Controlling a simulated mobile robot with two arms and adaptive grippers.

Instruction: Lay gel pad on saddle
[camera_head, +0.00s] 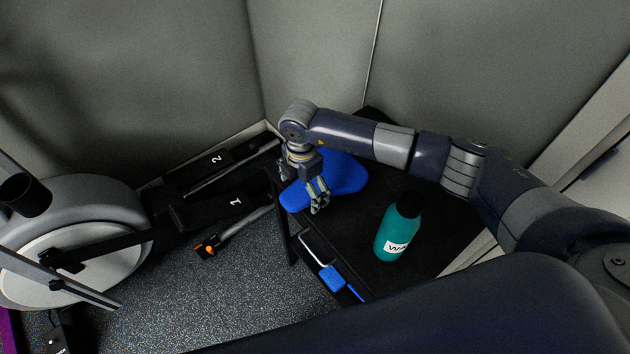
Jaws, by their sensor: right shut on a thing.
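The blue gel pad (345,175) is broad at its right end and narrows toward the lower left. It is at the black table, by the wall corner. My right gripper (318,207) reaches down from above at the pad's near edge and is shut on it. The fingers and wrist cover part of the pad, and I cannot tell whether it is lifted off the tabletop. No saddle can be made out in this view. My left gripper is not in view.
A teal bottle (396,232) with a dark cap stands on the black table (345,232), right of my gripper. A blue-and-white item (332,277) is at the table's front edge. A grey exercise machine (85,213) with numbered pedals stands left. Speckled floor (250,285) lies between.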

